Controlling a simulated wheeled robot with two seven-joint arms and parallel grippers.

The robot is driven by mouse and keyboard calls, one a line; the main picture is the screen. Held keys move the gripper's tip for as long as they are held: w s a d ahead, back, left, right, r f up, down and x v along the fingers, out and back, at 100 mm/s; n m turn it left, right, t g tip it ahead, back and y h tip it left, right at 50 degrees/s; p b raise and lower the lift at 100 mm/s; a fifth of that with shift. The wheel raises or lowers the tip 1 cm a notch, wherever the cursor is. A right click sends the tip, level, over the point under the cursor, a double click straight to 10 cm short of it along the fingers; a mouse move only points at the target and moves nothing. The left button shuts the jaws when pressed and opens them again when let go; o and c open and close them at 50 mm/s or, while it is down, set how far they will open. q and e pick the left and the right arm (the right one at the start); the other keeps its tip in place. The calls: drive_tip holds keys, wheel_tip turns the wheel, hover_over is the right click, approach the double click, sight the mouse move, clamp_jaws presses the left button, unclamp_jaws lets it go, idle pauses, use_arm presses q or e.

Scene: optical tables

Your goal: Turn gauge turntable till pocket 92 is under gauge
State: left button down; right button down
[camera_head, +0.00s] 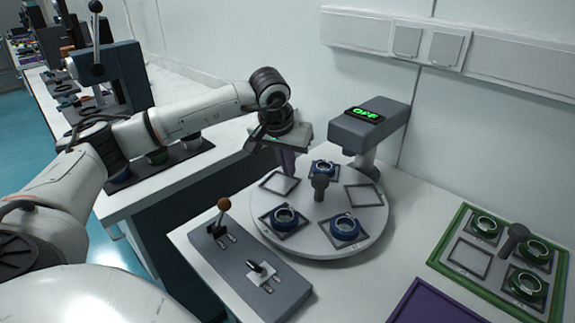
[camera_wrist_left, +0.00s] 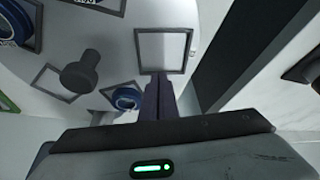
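The round grey gauge turntable (camera_head: 318,248) has a dark centre knob (camera_head: 320,187) and several square pockets. Blue rings sit in the back pocket (camera_head: 322,168), the front-left pocket (camera_head: 285,217) and the front-right pocket (camera_head: 344,227). The left pocket (camera_head: 280,183) and right pocket (camera_head: 363,195) are empty. Pocket numbers are too small to read. The gauge (camera_head: 370,125) stands behind the turntable and its display reads OFF. My left gripper (camera_head: 288,167) points down over the turntable's back-left edge. Its fingers (camera_wrist_left: 159,85) look closed together, with nothing visible between them, near an empty pocket (camera_wrist_left: 163,52). My right gripper is out of view.
A grey lever box (camera_head: 250,268) with an orange-knobbed lever (camera_head: 223,205) stands in front-left of the turntable. A green tray (camera_head: 460,285) with green rings is at the right, and a purple mat (camera_head: 435,305) lies at the front. A wall is behind.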

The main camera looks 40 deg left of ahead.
sight(301, 171)
use_arm(q)
drive_tip(key=shift+w+d+p, duration=0.2)
drive_tip(key=shift+w+p, duration=0.2)
drive_tip(key=shift+w, duration=0.45)
drive_tip(key=shift+w+d+p, duration=0.2)
drive_tip(key=shift+w+p, duration=0.2)
drive_tip(key=shift+w, duration=0.45)
idle(1.1)
drive_tip(key=shift+s, duration=0.1)
